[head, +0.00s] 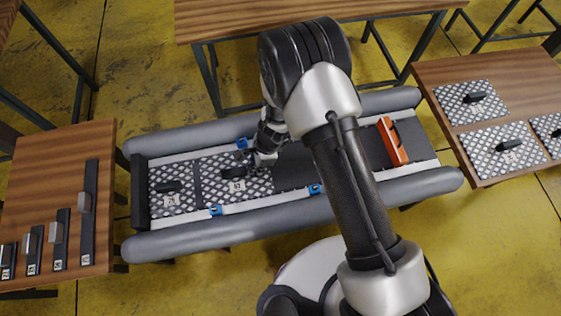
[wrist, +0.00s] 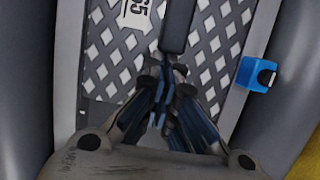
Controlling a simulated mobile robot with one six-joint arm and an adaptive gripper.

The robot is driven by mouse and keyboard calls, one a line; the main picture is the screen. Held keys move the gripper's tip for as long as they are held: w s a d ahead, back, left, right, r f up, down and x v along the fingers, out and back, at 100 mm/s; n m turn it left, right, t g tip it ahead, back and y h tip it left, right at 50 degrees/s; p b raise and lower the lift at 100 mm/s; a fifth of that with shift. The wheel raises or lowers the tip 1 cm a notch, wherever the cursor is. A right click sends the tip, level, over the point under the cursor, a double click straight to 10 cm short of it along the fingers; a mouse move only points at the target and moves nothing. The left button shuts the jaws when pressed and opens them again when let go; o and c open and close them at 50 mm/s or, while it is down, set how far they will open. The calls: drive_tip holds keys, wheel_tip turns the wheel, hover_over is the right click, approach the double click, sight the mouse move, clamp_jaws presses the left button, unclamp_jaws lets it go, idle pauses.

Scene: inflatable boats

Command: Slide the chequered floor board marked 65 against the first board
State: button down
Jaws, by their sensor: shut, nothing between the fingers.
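The chequered floor board marked 65 (head: 262,186) lies in the inflatable boat (head: 290,213), its black handle (head: 233,171) on top. The first chequered board (head: 182,202) lies to its left, with a narrow dark strip between the two. My gripper (head: 258,161) is shut and empty, low over the right part of board 65. In the wrist view, the board (wrist: 108,60) shows its 65 label, and my shut fingertips (wrist: 166,78) are at the near end of the handle (wrist: 178,22). I cannot tell whether they touch it.
Blue clips (head: 215,210) sit along the white side strips. An orange part (head: 391,142) stands at the boat's right end. The left table (head: 60,165) holds black bars with grey blocks. The right table (head: 480,70) holds more chequered boards.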

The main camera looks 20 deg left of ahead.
drive_tip(key=shift+s+a, duration=0.45)
drive_tip(key=shift+a, duration=0.2)
drive_tip(key=shift+s+a, duration=0.45)
drive_tip(key=shift+a, duration=0.15)
drive_tip(key=shift+w+d, duration=0.3)
drive_tip(key=shift+d, duration=0.05)
drive_tip(key=w+d, duration=0.1)
drive_tip(key=d, duration=0.1)
drive_tip(key=shift+w+d, duration=0.35)
drive_tip(key=shift+w, duration=0.05)
drive_tip(key=p+v, duration=0.4)
drive_tip(key=v, duration=0.6)
drive_tip(key=shift+d, duration=0.1)
